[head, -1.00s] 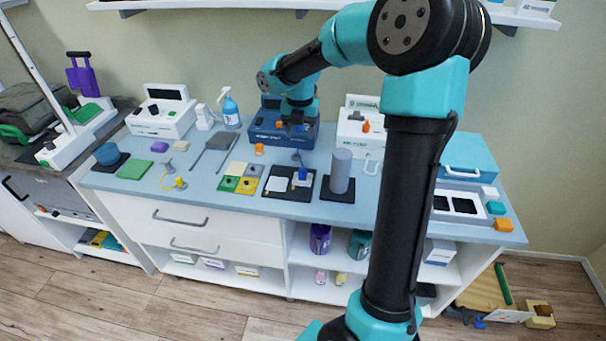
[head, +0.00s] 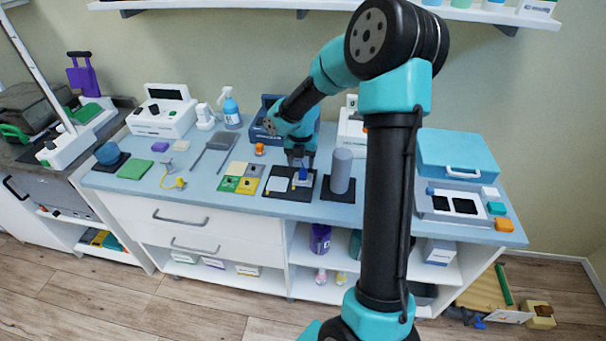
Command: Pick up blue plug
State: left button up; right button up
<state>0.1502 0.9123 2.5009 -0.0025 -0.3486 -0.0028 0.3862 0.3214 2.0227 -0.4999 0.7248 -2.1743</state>
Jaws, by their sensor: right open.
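The blue plug (head: 303,173) is a small blue piece on a pale block on the black tray (head: 271,190), near the front of the blue-grey counter. My right gripper (head: 299,162) points down just above the plug, its jaws open. It partly covers the view behind the plug, and I cannot tell whether the fingertips touch it. My left gripper is not in view.
A grey cylinder (head: 341,170) stands close to the right of the plug. Green and yellow cards (head: 238,184) lie to the left. A dark blue device (head: 262,132) stands behind, partly hidden by my arm. The counter's front edge is near.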

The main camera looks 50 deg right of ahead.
aim_at(303, 171)
jog(key=shift+s+d+f, duration=0.1)
jog(key=shift+s+f, duration=0.05)
jog(key=shift+f, duration=1.15)
jog(key=shift+s+d+f, duration=0.1)
jog(key=shift+f, duration=1.2)
jog(key=c, duration=0.8)
jog(key=shift+r, duration=0.1)
